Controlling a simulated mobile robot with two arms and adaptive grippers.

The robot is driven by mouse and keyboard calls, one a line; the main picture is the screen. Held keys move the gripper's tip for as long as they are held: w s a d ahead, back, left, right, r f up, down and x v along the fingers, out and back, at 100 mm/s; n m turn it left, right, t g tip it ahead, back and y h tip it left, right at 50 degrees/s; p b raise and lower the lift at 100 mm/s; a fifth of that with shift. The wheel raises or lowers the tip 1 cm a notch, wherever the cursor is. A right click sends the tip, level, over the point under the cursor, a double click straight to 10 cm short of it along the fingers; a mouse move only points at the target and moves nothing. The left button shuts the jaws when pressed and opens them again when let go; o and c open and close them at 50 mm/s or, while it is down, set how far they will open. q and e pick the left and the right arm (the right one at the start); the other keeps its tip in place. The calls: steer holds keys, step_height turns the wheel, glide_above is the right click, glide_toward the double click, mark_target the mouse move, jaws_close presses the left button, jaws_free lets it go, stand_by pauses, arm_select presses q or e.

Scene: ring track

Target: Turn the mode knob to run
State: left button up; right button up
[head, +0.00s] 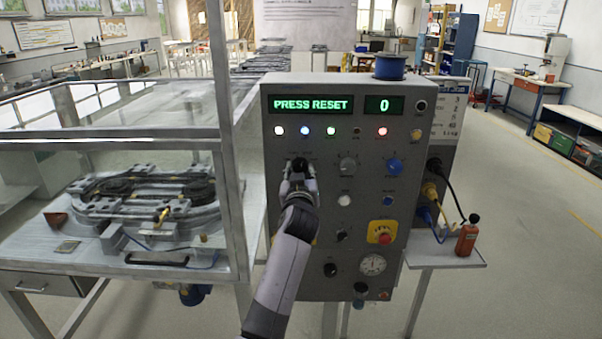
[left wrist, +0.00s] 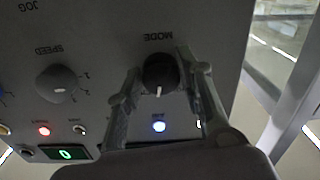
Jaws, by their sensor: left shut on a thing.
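The mode knob (left wrist: 160,75) is a dark round knob on the grey control panel (head: 278,240). The word MODE shows upside down beside it in the left wrist view. Its white mark points to the bottom of that view, towards the display side of the panel. My left gripper (head: 299,168) is at the panel's upper left and hides the knob in the head view. In the left wrist view its two fingers (left wrist: 164,72) are shut on the knob, one on each side. The knob's position labels cannot be read. My right gripper is not in view.
The display (head: 313,104) reads PRESS RESET, and the counter (head: 384,104) reads 0. The speed knob (head: 347,166), a blue knob (head: 393,166) and a red emergency button (head: 383,236) are on the same panel. A glass-walled case (head: 237,200) stands close on the left.

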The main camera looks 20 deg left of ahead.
arm_select(q)
steer(key=m, duration=0.3)
steer(key=m+p, duration=0.1)
steer(key=m, duration=0.1)
steer(key=shift+a+r+m, duration=0.1)
steer(key=shift+m, duration=0.2)
steer(key=m+p, duration=0.1)
steer(key=m, duration=0.3)
steer(key=shift+m, duration=0.4)
steer(key=o, duration=1.2)
steer(key=shift+s, duration=0.1)
steer(key=shift+c, duration=0.2)
steer(key=shift+s, duration=0.1)
